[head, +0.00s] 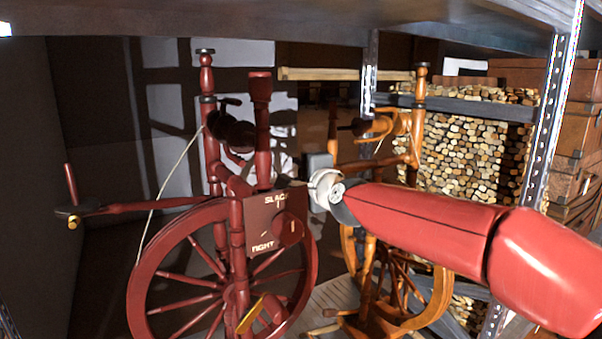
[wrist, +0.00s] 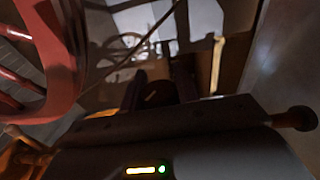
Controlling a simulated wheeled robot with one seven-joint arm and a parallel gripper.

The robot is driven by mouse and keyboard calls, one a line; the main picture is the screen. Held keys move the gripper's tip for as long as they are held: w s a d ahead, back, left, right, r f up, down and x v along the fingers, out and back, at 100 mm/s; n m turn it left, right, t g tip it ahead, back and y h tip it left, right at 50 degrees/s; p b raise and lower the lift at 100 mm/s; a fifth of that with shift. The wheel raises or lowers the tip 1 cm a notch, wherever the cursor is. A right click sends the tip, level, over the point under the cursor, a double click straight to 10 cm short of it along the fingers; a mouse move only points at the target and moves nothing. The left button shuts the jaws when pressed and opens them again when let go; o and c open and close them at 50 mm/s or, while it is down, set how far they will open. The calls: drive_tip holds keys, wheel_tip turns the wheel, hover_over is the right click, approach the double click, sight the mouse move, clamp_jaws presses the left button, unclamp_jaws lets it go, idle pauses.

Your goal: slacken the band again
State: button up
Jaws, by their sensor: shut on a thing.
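The red spinning wheel (head: 222,270) stands at the left in the head view, and its red rim (wrist: 62,50) shows at the left in the wrist view. A plate (head: 261,217) on it reads SLACK at the top and TIGHT at the bottom, with a round red knob (head: 287,228) at its right. A pale cord (head: 170,180) slants down to the wheel. My gripper (wrist: 160,92) is dim in the wrist view, shut on a dark rounded part; I cannot tell which. In the head view my arm reaches close to the plate's right edge; the jaws are hidden.
An orange-brown spinning wheel (head: 385,250) stands just behind, right of the red one. A metal shelf upright (head: 553,130) is at the right, with stacked logs (head: 455,150) and brown cases (head: 570,90). A shelf (head: 250,20) hangs overhead. A dark wall closes the left.

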drive_tip(key=shift+p, duration=0.65)
drive_tip(key=shift+s+a+f+g+h+p, duration=0.15)
drive_tip(key=shift+g+h+p, duration=0.25)
drive_tip(key=shift+g+p, duration=0.25)
drive_tip(key=shift+a+g+h+p, duration=0.1)
drive_tip(key=shift+g+h+p, duration=0.35)
drive_tip(key=shift+g, duration=0.4)
drive_tip(key=shift+d+f+g+h, duration=0.15)
drive_tip(key=shift+f+g+h, duration=0.15)
drive_tip(key=shift+g, duration=0.6)
drive_tip(key=g+h, duration=0.2)
drive_tip(key=g, duration=0.1)
drive_tip(key=shift+s+d+f+p, duration=0.1)
drive_tip(key=shift+d+f+p, duration=0.1)
drive_tip(key=shift+p, duration=0.15)
drive_tip(key=shift+s+d+f+n+g+h, duration=0.1)
drive_tip(key=shift+s+f+n+g+h, duration=0.1)
drive_tip(key=shift+g+h, duration=0.7)
drive_tip(key=shift+s+d+f+n+g+h, duration=0.15)
drive_tip(key=shift+g+h, duration=0.1)
drive_tip(key=shift+g, duration=1.15)
drive_tip(key=o, duration=1)
